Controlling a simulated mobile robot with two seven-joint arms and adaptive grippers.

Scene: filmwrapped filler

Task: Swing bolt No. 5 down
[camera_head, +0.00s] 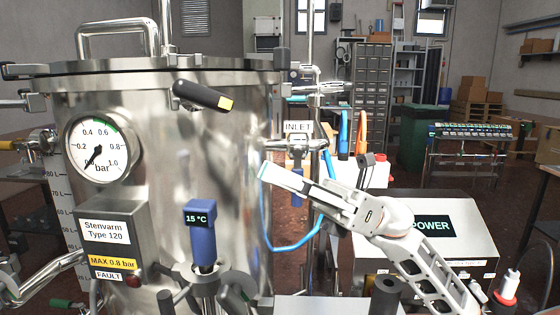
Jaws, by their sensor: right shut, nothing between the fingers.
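The steel vessel (215,150) with its clamped lid (160,66) fills the left half of the head view. A black handle with a yellow end (203,95) sticks out from the front just below the lid, tilted down to the right. Dark fittings sit at the lid's rim, one at the right edge (283,60) and one at the left (12,70). No bolt number is legible, so I cannot tell which is bolt No. 5. My right gripper (268,172) is shut and empty, its tips at the vessel's right side, below the handle. My left gripper is not in view.
A pressure gauge (103,146), a label box (108,235) and a blue thermometer (202,235) project from the vessel front. The INLET pipe (290,146) and a blue hose (292,246) are close by my right gripper. A POWER box (460,245) stands behind my right arm.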

